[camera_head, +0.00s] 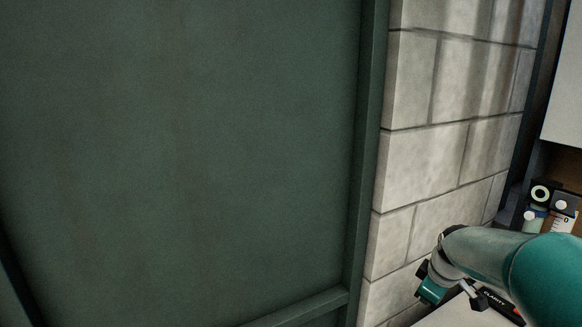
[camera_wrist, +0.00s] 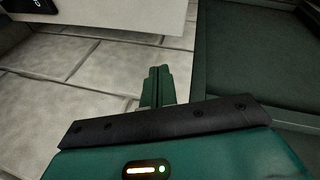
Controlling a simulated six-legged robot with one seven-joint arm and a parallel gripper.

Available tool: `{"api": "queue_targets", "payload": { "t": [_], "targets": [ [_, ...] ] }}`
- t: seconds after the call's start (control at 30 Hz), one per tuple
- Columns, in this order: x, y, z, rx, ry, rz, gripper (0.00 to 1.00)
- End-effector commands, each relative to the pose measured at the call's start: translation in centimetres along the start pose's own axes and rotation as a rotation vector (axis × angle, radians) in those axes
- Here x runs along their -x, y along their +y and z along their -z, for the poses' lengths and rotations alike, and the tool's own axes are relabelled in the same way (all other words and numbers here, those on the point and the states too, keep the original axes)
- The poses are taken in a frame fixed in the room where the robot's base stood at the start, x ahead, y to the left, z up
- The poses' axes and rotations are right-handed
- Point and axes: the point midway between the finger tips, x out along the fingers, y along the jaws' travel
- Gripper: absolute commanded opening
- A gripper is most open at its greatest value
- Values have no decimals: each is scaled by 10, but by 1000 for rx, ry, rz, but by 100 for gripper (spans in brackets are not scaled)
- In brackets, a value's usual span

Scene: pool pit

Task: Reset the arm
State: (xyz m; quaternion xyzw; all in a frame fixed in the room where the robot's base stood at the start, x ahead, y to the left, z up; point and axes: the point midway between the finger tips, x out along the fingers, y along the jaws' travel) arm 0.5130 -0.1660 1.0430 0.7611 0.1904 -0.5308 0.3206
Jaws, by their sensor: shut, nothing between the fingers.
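My gripper (camera_wrist: 160,72) is in the wrist view, its two green fingers together with nothing between them. In front of it are the block wall and the dark green panel, and it appears apart from both. In the head view my teal arm (camera_head: 490,255) comes in from the lower right, with its wrist end in front of the block wall. The fingers cannot be made out in the head view.
A large dark green metal panel (camera_head: 180,150) with a raised frame fills the left of the head view. A pale block wall (camera_head: 430,130) stands beside it. At the right edge are small bottles or instruments (camera_head: 550,205) on a shelf. A white surface (camera_wrist: 130,12) shows in the wrist view.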

Motion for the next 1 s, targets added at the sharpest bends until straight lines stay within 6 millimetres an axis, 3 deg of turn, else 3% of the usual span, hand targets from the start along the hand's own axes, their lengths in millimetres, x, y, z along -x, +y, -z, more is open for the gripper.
{"api": "queue_targets", "payload": {
  "t": [0.2, 0.43, 0.7, 1.0],
  "targets": [
    [42, -56, 16, -119, -48, -41, 0],
    [85, -112, 18, -281, -44, -84, 0],
    [126, -174, 5, -493, 22, -94, 0],
    [150, -232, -19, -712, 115, -23, 0]
  ]
}}
